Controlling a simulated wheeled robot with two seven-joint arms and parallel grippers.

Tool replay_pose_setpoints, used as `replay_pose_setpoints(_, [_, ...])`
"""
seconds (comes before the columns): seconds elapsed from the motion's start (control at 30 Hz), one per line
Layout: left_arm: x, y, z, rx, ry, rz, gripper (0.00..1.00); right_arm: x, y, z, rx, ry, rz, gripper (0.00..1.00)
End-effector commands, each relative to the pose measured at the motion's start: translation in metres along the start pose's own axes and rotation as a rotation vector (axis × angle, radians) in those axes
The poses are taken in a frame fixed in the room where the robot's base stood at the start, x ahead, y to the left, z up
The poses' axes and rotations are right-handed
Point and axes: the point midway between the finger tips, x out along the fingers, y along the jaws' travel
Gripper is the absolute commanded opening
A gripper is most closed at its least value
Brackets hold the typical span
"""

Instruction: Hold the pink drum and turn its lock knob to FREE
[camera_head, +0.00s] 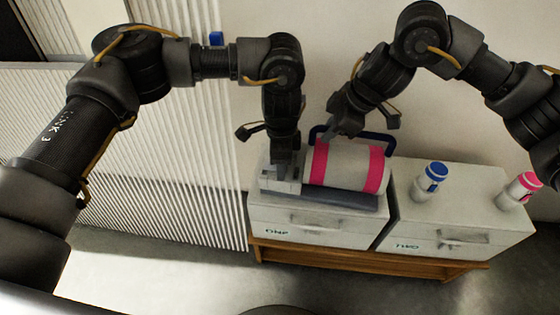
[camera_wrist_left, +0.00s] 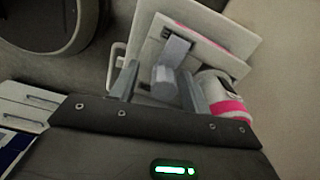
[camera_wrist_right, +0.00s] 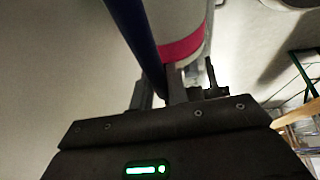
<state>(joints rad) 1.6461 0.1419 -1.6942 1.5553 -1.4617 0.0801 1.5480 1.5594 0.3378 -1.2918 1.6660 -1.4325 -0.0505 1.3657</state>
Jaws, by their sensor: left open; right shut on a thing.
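The pale drum (camera_head: 342,166) with two pink bands lies on its side on the left cabinet, with a blue arched handle (camera_head: 372,135) over it. My right gripper (camera_head: 337,131) is shut on the handle; in the right wrist view the dark blue bar (camera_wrist_right: 133,35) runs down between the fingers (camera_wrist_right: 158,93). My left gripper (camera_head: 284,168) is open at the drum's left end. In the left wrist view a grey knob (camera_wrist_left: 171,62) stands out from a pale plate (camera_wrist_left: 205,35), between the open fingers (camera_wrist_left: 160,85). The knob's markings are not readable.
A blue-capped bottle (camera_head: 431,178) and a pink-capped bottle (camera_head: 520,190) stand on the right cabinet (camera_head: 460,215). Both cabinets have drawers with handles and sit on a wooden stand (camera_head: 370,262). A ribbed white panel (camera_head: 150,160) stands at the left. The floor in front is clear.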

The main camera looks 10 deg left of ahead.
Motion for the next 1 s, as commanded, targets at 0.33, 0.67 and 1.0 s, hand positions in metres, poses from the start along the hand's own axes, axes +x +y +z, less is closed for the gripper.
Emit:
replay_pose_setpoints(0.33, [-0.037,-0.002,0.000,0.001,0.002,-0.007,0.47,0.001,-0.002,-0.002,-0.004,0.004,-0.006,0.00])
replay_pose_setpoints(0.67, [-0.101,-0.001,0.000,-0.001,0.000,-0.004,0.47,0.001,-0.002,-0.003,-0.005,0.006,-0.006,0.00])
replay_pose_setpoints(1.0, [-0.120,0.000,0.001,0.000,0.000,0.001,0.47,0.001,-0.002,-0.004,-0.005,0.008,-0.006,0.00])
